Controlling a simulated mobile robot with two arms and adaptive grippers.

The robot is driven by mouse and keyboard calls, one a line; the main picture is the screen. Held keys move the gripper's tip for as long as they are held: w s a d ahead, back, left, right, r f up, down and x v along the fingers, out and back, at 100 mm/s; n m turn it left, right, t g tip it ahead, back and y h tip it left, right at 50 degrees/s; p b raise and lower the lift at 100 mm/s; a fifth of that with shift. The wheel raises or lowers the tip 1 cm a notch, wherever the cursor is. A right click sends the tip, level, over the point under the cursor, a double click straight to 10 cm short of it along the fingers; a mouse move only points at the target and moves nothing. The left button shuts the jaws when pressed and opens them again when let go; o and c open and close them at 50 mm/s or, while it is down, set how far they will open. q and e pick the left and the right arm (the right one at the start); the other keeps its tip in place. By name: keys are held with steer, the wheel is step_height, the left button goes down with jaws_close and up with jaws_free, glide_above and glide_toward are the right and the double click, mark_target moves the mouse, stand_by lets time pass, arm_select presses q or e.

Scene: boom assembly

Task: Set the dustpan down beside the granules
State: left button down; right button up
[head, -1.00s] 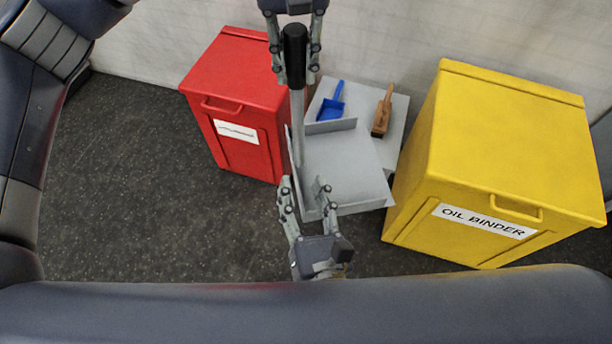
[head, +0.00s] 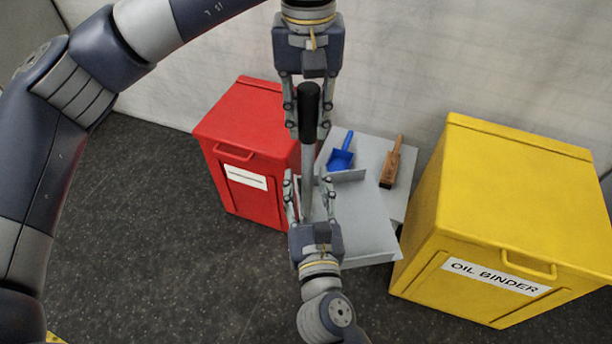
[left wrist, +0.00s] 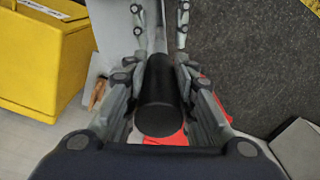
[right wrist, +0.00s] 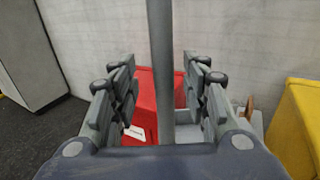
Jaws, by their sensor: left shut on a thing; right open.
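The dustpan is a grey pan (head: 362,240) with a long grey shaft and a black grip (head: 309,98). My left gripper (head: 308,132) is shut on the handle at the black grip, which also fills the middle of the left wrist view (left wrist: 158,105). My right gripper (head: 309,182) is open lower down, with its fingers on either side of the shaft (right wrist: 160,60). In the right wrist view gaps show between the shaft and both fingers. Part of the pan is hidden behind my right gripper. I cannot make out any granules.
A red box (head: 225,125) stands left of the dustpan, and a yellow box labelled OIL BINDER (head: 510,200) stands to its right. A grey surface behind the pan holds a blue hand scoop (head: 341,158) and a wooden brush (head: 391,165). Dark floor (head: 140,220) at left is clear.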

arm_select(q)
steer(key=shift+r, duration=0.15)
arm_select(e)
steer(key=shift+w+a, duration=0.15)
steer(key=shift+w, duration=1)
